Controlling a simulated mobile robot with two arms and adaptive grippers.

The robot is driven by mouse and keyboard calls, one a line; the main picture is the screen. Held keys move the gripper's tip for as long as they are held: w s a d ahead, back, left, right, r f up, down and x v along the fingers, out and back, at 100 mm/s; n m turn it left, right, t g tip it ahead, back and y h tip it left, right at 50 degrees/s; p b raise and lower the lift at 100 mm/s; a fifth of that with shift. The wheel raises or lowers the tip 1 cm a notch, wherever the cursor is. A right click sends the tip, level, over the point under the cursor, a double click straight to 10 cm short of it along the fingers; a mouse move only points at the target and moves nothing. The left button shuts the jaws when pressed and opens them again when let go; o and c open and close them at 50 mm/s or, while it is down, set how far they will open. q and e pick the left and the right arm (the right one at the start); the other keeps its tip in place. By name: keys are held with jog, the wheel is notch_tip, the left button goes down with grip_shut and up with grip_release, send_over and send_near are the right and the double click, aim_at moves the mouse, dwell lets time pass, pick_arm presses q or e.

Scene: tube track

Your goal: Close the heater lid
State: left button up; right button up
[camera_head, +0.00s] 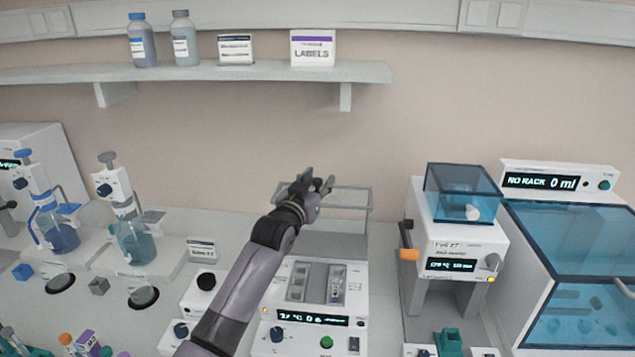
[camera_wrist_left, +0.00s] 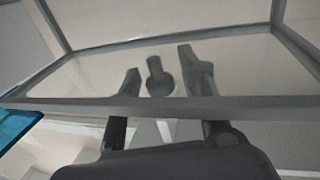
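The heater (camera_head: 320,300) stands on the bench in the lower middle of the head view, with a lit display and a block of wells on top. Its clear, grey-framed lid (camera_head: 350,207) is raised at the back. My left gripper (camera_head: 319,184) is at the upper left part of the lid; contact cannot be told. In the left wrist view the lid's frame (camera_wrist_left: 160,106) crosses in front of my left gripper (camera_wrist_left: 165,75), whose fingers are apart with only dark shapes showing through or on the pane. My right gripper is out of view.
A white device with a blue cover (camera_head: 463,190) stands right of the heater, and a larger blue-windowed machine (camera_head: 570,235) beyond it. Bottle dispensers (camera_head: 132,215) stand at left. A shelf (camera_head: 200,72) with bottles and boxes hangs above on the wall.

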pick_arm(q)
grip_shut()
dwell(0.6)
